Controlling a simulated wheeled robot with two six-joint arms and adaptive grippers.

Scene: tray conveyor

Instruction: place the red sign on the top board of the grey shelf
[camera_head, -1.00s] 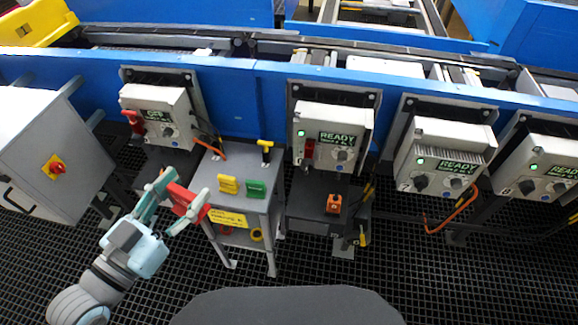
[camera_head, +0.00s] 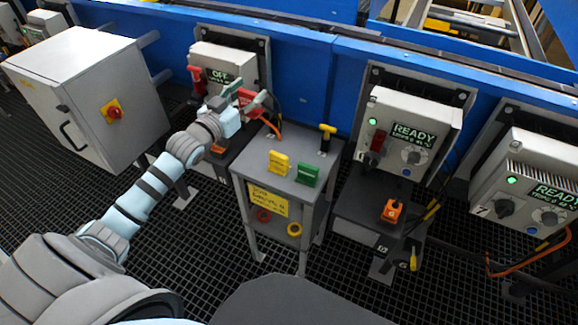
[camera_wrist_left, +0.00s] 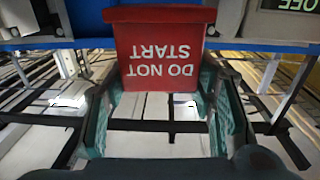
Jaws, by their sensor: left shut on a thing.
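The red sign (camera_head: 244,97) is held by my left gripper (camera_head: 248,104) in front of the control box marked OFF, to the left of and behind the grey shelf (camera_head: 295,148). In the left wrist view the sign (camera_wrist_left: 160,52) reads DO NOT START upside down, between the two teal fingers of the gripper (camera_wrist_left: 158,98). The shelf's top board carries a yellow sign (camera_head: 278,162), a green sign (camera_head: 306,174) and a yellow T-shaped piece (camera_head: 327,136). My right gripper is not in view.
The OFF control box (camera_head: 221,61) has a red handle (camera_head: 197,80) at its left. A grey cabinet (camera_head: 75,95) stands left. A READY box (camera_head: 411,128) is right of the shelf, above a stand with an orange piece (camera_head: 394,211). The top board's back left part looks bare.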

